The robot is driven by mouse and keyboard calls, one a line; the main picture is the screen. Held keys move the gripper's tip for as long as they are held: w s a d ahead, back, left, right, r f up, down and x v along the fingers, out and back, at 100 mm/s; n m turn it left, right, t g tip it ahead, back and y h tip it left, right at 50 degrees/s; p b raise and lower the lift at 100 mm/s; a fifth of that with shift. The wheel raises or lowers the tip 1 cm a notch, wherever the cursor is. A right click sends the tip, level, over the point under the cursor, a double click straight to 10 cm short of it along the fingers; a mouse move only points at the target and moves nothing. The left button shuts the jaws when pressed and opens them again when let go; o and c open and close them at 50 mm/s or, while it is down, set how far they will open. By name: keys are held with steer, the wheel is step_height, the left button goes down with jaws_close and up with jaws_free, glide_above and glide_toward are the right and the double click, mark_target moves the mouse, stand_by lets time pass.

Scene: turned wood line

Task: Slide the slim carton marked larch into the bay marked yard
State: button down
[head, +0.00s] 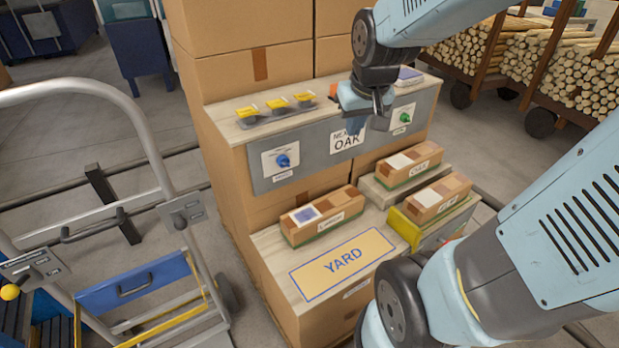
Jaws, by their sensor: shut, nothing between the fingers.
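The bay marked YARD (310,276) is a flat yellow rectangle with a blue outline on the low wooden-topped ledge, and it is empty. A slim carton (296,233) lies just behind it, with a blue and white patch on top; its small front label is too blurred to read surely. A second slim carton (391,175) sits further back right, and a third (423,213) at the right; their labels are also hard to read. My gripper (356,126) is shut and empty, pointing down before the grey panel, above and apart from the cartons.
The grey panel (310,150) carries an OAK sign, a blue knob (283,161) and a green knob (405,118). Yellow-topped items (277,106) stand on the shelf above. A yellow-edged holder (404,229) is right of the bay. A hand truck (165,165) stands left.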

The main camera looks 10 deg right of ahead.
steer(key=w+r+x, duration=0.1)
steer(key=x, duration=0.9)
steer(key=n+g, duration=0.1)
steer(key=g, duration=0.2)
glide_toward(320, 204)
steer(key=f, duration=0.3)
steer(key=w+f, duration=0.1)
steer(key=f, duration=0.1)
steer(key=shift+w+f, duration=0.15)
steer(key=shift+f, duration=1)
steer(key=shift+s, duration=0.2)
